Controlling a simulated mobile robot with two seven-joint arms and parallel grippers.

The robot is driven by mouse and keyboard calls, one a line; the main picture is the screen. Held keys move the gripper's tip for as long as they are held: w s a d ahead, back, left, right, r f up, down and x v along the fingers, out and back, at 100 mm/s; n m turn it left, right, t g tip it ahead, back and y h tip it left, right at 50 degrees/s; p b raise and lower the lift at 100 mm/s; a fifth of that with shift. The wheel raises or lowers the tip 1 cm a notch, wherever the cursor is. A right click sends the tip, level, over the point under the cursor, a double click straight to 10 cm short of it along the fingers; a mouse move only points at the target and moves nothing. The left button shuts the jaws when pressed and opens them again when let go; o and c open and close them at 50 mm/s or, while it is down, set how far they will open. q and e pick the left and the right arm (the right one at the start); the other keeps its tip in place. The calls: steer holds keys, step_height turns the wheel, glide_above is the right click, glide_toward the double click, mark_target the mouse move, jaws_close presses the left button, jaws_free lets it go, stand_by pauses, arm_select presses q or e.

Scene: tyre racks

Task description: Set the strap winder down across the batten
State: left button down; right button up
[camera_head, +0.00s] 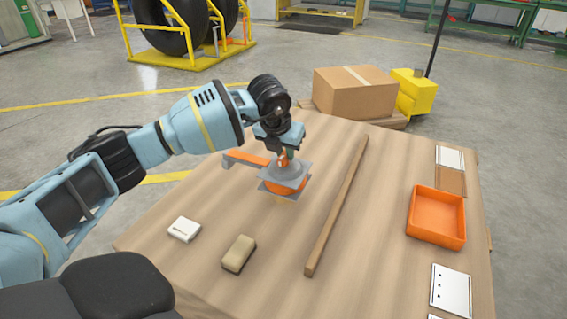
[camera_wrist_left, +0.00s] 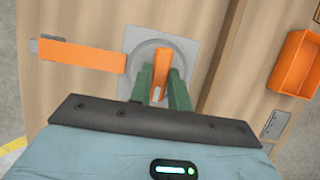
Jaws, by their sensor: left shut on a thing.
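The strap winder (camera_head: 287,181) has grey square plates, an orange core and an orange strap sticking out to its left. My left gripper (camera_head: 284,150) is shut on its orange top part. The wrist view shows the green fingers (camera_wrist_left: 163,88) on either side of this orange part, over the grey plate (camera_wrist_left: 136,40). The batten (camera_head: 338,205) is a long thin wooden strip lying lengthwise on the table, to the right of the winder and apart from it in the head view. I cannot tell whether the winder touches the tabletop. My right gripper is not in view.
On the wooden table (camera_head: 385,215) lie a white box (camera_head: 184,229), a tan block (camera_head: 238,253), an orange tray (camera_head: 437,217) and white plates (camera_head: 451,290) at the right. A cardboard box (camera_head: 355,92) stands beyond the far edge. The table is clear around the batten.

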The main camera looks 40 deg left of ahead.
arm_select(q)
step_height(320, 180, up, 4)
steer(key=shift+r, duration=0.1)
